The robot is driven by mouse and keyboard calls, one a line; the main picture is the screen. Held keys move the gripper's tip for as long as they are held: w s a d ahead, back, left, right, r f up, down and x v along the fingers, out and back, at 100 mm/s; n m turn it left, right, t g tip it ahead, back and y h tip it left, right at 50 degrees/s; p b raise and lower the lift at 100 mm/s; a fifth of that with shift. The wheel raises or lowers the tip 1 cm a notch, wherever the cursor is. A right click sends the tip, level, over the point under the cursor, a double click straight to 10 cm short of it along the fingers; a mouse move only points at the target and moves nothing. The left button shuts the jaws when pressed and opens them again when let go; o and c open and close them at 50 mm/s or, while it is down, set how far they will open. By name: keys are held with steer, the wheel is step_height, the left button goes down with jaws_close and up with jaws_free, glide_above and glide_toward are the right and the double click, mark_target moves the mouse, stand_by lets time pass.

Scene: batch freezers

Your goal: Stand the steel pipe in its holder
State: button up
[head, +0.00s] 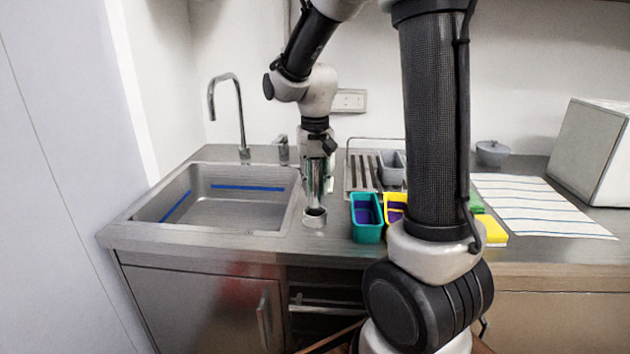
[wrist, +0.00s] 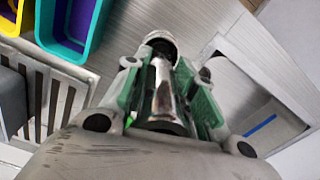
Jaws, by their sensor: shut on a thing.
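The shiny steel pipe (wrist: 163,88) is between the green-padded fingers of my gripper (wrist: 170,98). In the head view my gripper (head: 317,170) points down over the counter, shut on the upright pipe (head: 315,196). The holder (head: 314,217) is a short round metal cup on the counter, right of the sink. The pipe's lower end is at the holder's mouth; I cannot tell whether it is inside or just above. In the wrist view the holder (wrist: 160,41) shows beyond the pipe's far end, its opening partly hidden.
A sink (head: 225,208) lies left of the holder. A teal bin (head: 367,232) and a yellow bin (head: 394,198) stand close on its right. A dish rack (head: 362,172) is behind. The striped cloth (head: 535,205) lies farther right. The counter's front edge is near.

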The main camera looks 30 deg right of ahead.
steer(key=shift+f, duration=0.3)
steer(key=o, duration=0.6)
steer(key=shift+r, duration=0.15)
steer(key=shift+r, duration=5.4)
steer(key=s+n+t, duration=0.1)
steer(key=s, duration=0.5)
steer(key=s+d+n+t, duration=0.1)
steer(key=s, duration=0.6)
steer(key=s+n+t, duration=0.1)
steer(key=s+t, duration=0.1)
steer(key=s, duration=0.4)
steer(key=shift+s+d+f+n, duration=0.1)
steer(key=shift+s+d+n, duration=0.2)
steer(key=shift+s+n, duration=0.1)
